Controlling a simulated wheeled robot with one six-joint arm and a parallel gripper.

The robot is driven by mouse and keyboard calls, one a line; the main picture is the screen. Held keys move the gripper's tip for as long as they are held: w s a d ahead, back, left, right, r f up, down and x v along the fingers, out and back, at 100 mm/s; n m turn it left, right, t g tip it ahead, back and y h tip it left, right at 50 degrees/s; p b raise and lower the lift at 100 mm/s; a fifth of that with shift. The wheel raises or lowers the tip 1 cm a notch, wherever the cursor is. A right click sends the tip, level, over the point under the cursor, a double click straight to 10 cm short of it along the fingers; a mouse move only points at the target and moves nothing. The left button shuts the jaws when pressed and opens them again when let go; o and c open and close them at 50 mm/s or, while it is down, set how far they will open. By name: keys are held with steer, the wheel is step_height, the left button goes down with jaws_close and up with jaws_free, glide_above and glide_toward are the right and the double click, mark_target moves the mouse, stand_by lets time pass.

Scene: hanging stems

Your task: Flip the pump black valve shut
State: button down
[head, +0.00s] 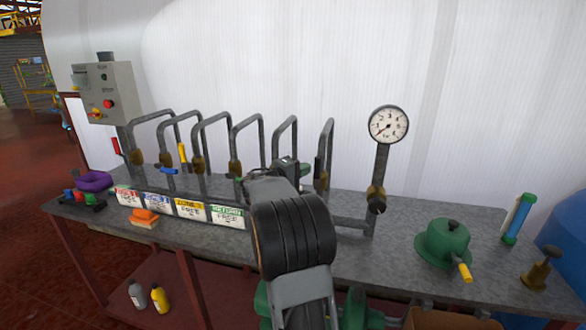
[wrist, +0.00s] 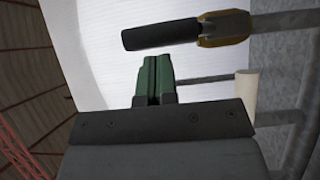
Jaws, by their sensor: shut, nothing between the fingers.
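The black valve handle (head: 318,168) stands roughly upright beside its brass valve body (head: 323,183), on the rightmost of the bent grey pipes. In the wrist view the black handle (wrist: 175,33) lies across the top of the picture, joined to the brass body (wrist: 224,28) at its right. My gripper (head: 292,162) is just left of the handle in the head view, partly hidden by my own arm. In the wrist view my gripper's green fingers (wrist: 155,75) are shut together and empty. They appear below the handle with a visible gap.
Other pipes with yellow (head: 182,153) and blue (head: 169,171) handles stand to the left. A pressure gauge (head: 388,124) on a pipe stands to the right. A green domed housing (head: 442,243) and sign cards (head: 190,209) are on the grey bench (head: 400,262).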

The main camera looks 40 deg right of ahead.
steer(key=shift+s+d, duration=0.25)
steer(key=shift+s, duration=0.05)
stand_by(0.4)
steer(key=shift+s+d+m+b, duration=0.15)
steer(key=shift+s+m+b, duration=0.15)
steer(key=shift+b, duration=0.2)
